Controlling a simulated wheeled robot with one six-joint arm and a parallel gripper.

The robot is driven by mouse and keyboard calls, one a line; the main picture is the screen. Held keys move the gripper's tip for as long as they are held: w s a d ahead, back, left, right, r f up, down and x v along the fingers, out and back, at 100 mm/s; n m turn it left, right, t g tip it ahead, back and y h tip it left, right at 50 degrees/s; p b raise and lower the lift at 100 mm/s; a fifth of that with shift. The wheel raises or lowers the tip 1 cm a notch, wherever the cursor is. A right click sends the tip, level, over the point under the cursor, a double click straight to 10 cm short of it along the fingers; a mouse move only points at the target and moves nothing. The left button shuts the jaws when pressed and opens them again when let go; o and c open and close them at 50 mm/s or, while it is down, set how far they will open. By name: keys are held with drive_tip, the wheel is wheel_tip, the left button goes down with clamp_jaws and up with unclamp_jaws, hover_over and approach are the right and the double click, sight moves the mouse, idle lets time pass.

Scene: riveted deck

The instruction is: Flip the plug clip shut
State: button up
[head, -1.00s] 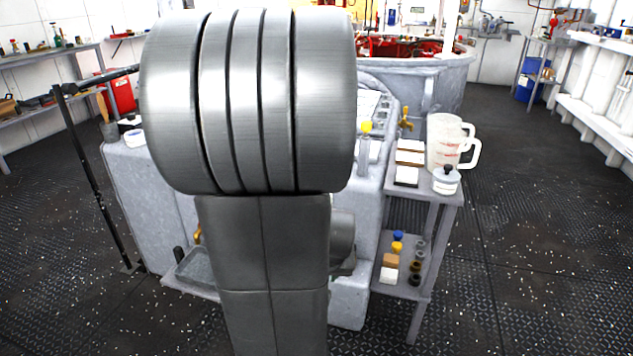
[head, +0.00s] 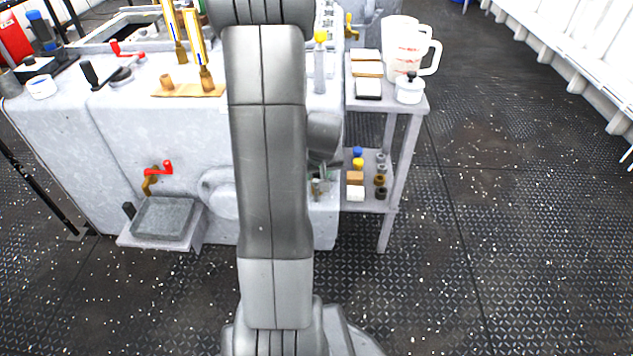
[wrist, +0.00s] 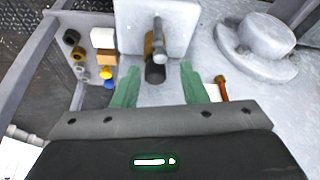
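In the wrist view, a pale plate (wrist: 178,20) on the machine carries a small fitting, which I take to be the plug clip (wrist: 158,35). It has a grey metal lever or pin, a brass part behind it and a dark round end. My gripper (wrist: 159,68) is open, its two green fingers spread either side of the dark end. I see nothing held, and cannot tell whether a finger touches the fitting. In the head view, a small metal and brass fitting (head: 320,187) shows beside my arm, probably the same one.
A grey side stand (head: 418,104) holds a measuring jug (head: 402,50) and a lidded jar (head: 409,90). Its lower shelf carries several small blocks and caps. A round boss (wrist: 268,35) and an orange-red rod (wrist: 222,90) are near my gripper. Floor to the right is clear.

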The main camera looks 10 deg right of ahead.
sight(316, 181)
drive_tip(key=shift+b+x, duration=0.4)
drive_tip(key=shift+x, duration=1.45)
clamp_jaws()
